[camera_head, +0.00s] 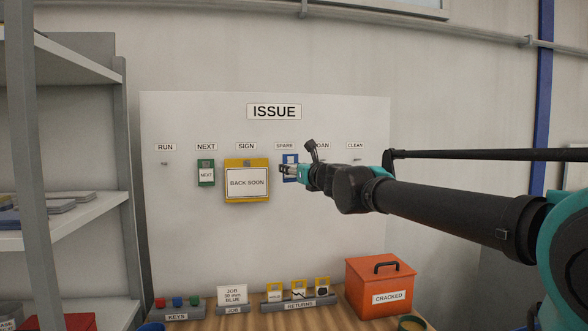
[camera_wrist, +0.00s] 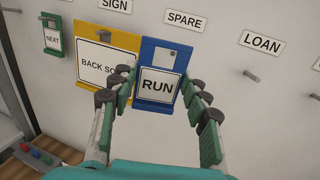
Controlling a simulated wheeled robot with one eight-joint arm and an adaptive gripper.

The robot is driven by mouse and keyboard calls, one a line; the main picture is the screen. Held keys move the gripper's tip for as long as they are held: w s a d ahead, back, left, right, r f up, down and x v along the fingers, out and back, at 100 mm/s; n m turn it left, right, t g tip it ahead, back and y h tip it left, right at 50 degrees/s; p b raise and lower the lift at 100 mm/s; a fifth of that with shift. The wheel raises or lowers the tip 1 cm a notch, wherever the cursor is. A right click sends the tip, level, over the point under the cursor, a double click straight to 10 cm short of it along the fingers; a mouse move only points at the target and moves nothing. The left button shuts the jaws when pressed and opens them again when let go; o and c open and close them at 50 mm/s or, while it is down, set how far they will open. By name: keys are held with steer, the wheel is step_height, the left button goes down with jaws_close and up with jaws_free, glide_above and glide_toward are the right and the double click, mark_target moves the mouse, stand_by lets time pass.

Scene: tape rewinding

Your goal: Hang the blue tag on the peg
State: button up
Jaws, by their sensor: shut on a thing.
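The blue tag (camera_wrist: 145,52) has a white label reading RUN and a pale opening near its top. My gripper (camera_wrist: 160,86) is shut on it, one finger at each side edge. In the head view the blue tag (camera_head: 290,158) is upright close to the board under the SPARE label (camera_head: 285,146), partly hidden by my gripper (camera_head: 296,172). Something small shows at the tag's opening; I cannot tell whether a peg passes through it. The peg under RUN (camera_head: 164,163) is bare.
A yellow BACK SOON sign (camera_head: 247,184) hangs just left of the tag, partly behind it in the wrist view. A green NEXT tag (camera_head: 206,173) hangs further left. Bare pegs show under LOAN (camera_wrist: 250,75) and CLEAN (camera_head: 357,160). An orange box (camera_head: 380,287) stands below.

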steer(key=w+a+f, duration=0.1)
steer(key=w+a, duration=0.1)
steer(key=w, duration=0.6)
steer(key=shift+w+a+f, duration=0.3)
steer(key=shift+w+f, duration=0.05)
steer(key=shift+w, duration=0.05)
stand_by(0.7)
stand_by(0.3)
steer(key=o, duration=0.9)
